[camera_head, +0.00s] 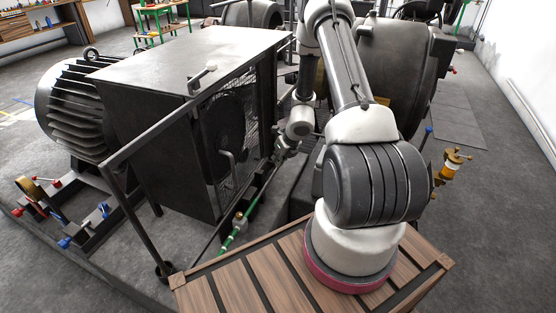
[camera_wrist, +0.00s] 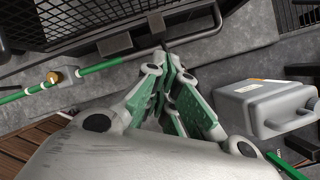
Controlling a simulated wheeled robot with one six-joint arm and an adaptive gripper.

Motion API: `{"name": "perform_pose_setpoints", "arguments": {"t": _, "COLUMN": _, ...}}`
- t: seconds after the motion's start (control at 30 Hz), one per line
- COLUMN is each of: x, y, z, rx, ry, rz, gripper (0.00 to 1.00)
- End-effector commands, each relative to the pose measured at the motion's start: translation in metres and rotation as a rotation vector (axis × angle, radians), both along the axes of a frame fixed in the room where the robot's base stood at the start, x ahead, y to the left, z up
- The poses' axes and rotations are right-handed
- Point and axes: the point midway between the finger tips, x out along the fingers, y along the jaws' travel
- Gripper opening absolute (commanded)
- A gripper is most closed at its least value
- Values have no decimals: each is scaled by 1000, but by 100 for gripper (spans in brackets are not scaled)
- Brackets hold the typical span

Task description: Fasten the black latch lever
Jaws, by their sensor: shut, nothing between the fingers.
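My gripper (camera_wrist: 172,72) shows in the wrist view with its green-padded fingers close together and nothing held. In the head view my gripper (camera_head: 284,152) is small, beside the lower right edge of the dark machine guard (camera_head: 160,135). In the wrist view two small dark blocks sit along the lower edge of the guard's mesh (camera_wrist: 85,22). One block (camera_wrist: 155,22) is just beyond my fingertips, with a thin dark piece running down toward them. It may be the black latch lever, but I cannot tell its position or whether it touches my fingers.
A green rod (camera_wrist: 100,67) with a brass fitting runs left of my gripper. A grey container (camera_wrist: 265,105) with a handle stands close on the right. In the head view a ribbed motor (camera_head: 72,105) is at the left and a handrail (camera_head: 140,150) crosses the guard's front.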

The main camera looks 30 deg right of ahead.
Motion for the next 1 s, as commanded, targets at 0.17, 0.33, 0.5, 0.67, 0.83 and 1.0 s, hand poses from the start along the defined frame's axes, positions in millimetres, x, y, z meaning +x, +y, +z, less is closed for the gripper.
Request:
{"name": "perform_pose_setpoints", "arguments": {"t": 0.17, "x": 0, "y": 0, "z": 0, "rx": 0, "ry": 0, "rz": 0, "gripper": 0}}
{"name": "perform_pose_setpoints", "arguments": {"t": 0.33, "x": 0, "y": 0, "z": 0, "rx": 0, "ry": 0, "rz": 0, "gripper": 0}}
{"name": "perform_pose_setpoints", "arguments": {"t": 0.5, "x": 0, "y": 0, "z": 1, "rx": 0, "ry": 0, "rz": 0, "gripper": 0}}
{"name": "perform_pose_setpoints", "arguments": {"t": 0.67, "x": 0, "y": 0, "z": 5, "rx": 0, "ry": -1, "rz": 1, "gripper": 0}}
{"name": "perform_pose_setpoints", "arguments": {"t": 0.83, "x": 0, "y": 0, "z": 14, "rx": 0, "ry": -1, "rz": 1, "gripper": 0}}
{"name": "perform_pose_setpoints", "arguments": {"t": 1.0, "x": 0, "y": 0, "z": 16, "rx": 0, "ry": 0, "rz": 0, "gripper": 0}}
